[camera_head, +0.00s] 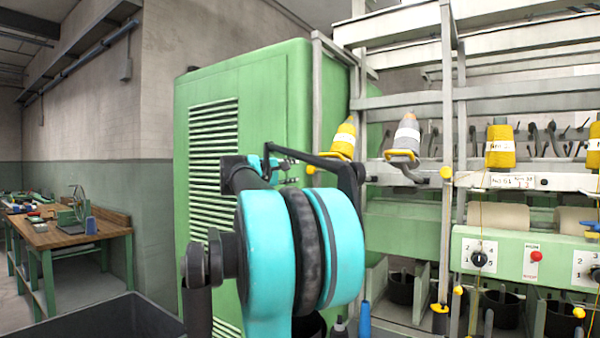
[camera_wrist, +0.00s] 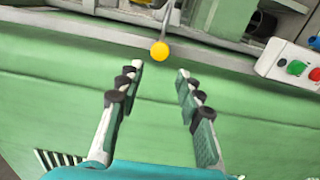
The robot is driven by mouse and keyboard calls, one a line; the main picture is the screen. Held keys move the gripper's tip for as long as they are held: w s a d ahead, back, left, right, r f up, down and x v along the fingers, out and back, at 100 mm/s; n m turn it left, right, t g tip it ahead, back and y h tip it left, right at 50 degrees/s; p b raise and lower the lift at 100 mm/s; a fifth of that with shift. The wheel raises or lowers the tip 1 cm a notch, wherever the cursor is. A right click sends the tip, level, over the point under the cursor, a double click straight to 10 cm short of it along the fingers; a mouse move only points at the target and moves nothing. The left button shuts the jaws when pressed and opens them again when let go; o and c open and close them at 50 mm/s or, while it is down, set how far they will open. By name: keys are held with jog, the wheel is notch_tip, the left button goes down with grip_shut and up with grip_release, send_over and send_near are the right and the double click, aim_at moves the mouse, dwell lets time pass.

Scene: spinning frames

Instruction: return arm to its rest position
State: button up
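My arm, turquoise and black, stands in the middle of the head view in front of the green machine cabinet (camera_head: 262,90). My gripper shows in the wrist view (camera_wrist: 158,80) with its two fingers spread wide apart and nothing between them. Beyond the fingertips is a green machine surface (camera_wrist: 60,60) and a yellow ball-shaped knob (camera_wrist: 159,51) on a thin rod. The fingers look clear of both. In the head view my arm's joints hide most of the gripper.
The spinning frame (camera_head: 450,100) fills the right, with yellow bobbins (camera_head: 500,147), a grey bobbin (camera_head: 406,137) and a control panel (camera_head: 500,260). A wooden workbench (camera_head: 60,232) stands far left. A dark bin (camera_head: 110,318) is at the lower left. Floor shows near the bench.

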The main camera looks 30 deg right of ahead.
jog(key=shift+v, duration=0.95)
jog(key=s+a+f+m+g+y, duration=0.1)
jog(key=s+a+f+y, duration=0.3)
jog(key=f, duration=0.9)
jog(key=s+a+f+m+y, duration=0.15)
jog(key=a+f, duration=0.35)
jog(key=f, duration=0.8)
jog(key=s+a+f+m+g+y, duration=0.1)
jog(key=s+a+f+y, duration=0.3)
jog(key=f, duration=0.9)
jog(key=s+a+f+y, duration=0.3)
jog(key=s+a+f, duration=0.4)
jog(key=a+f, duration=0.2)
jog(key=s+a+f+m+y, duration=0.1)
jog(key=s+a+f+y, duration=0.3)
jog(key=s+a+f, duration=0.3)
notch_tip(320, 180, down, 5)
jog(key=a, duration=0.3)
jog(key=shift+s+g, duration=0.2)
jog(key=shift+g, duration=0.1)
